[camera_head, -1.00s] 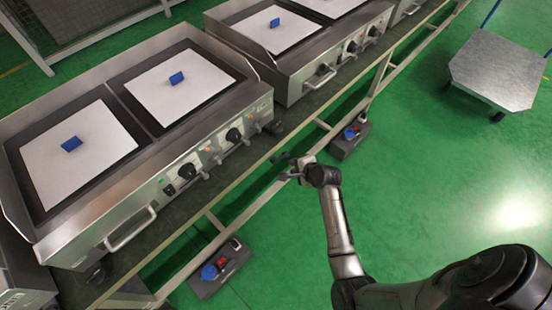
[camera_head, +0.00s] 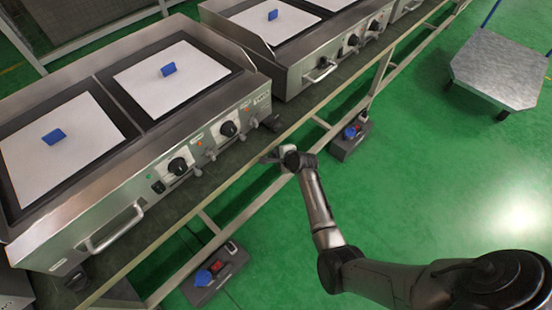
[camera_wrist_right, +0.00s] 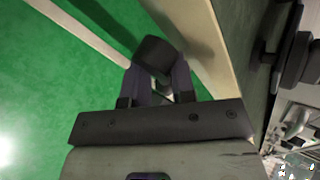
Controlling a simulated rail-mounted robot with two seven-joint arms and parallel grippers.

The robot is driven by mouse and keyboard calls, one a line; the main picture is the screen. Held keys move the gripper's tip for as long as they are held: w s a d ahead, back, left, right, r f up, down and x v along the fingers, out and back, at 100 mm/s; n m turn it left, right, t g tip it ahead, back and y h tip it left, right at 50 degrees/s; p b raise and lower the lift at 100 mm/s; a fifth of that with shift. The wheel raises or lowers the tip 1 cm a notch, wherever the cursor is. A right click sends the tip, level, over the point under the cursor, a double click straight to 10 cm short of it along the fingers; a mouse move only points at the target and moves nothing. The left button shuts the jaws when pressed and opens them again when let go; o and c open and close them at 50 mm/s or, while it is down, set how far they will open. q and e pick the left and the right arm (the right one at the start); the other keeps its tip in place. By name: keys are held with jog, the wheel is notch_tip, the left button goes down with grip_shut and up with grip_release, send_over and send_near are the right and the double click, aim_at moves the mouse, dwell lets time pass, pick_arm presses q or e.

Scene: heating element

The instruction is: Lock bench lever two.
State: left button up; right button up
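My right gripper (camera_head: 270,158) is at the front edge of the bench, below the first griddle's right corner. In the right wrist view (camera_wrist_right: 156,75) its two fingers stand apart, with a dark block (camera_wrist_right: 153,56) at their tips; I cannot tell whether the block touches them or is a lever. A small black lever-like part (camera_head: 274,122) sits on the bench beside the griddle's right corner, apart from the gripper. A similar black part (camera_head: 76,278) shows near the griddle's left corner. No label marks which is lever two. My left gripper is not in view.
The bench edge (camera_head: 225,186) runs diagonally. The near griddle (camera_head: 120,190) has knobs, a handle and white plates with blue blocks. A second griddle (camera_head: 310,60) stands beyond. Switch boxes (camera_head: 225,278) (camera_head: 345,147) sit low beside the bench. Green floor (camera_head: 420,170) is open; a cart (camera_head: 498,72) stands at right.

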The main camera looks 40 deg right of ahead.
jog(key=shift+w+f, duration=0.45)
jog(key=shift+w, duration=0.1)
jog(key=shift+c, duration=0.4)
grip_shut()
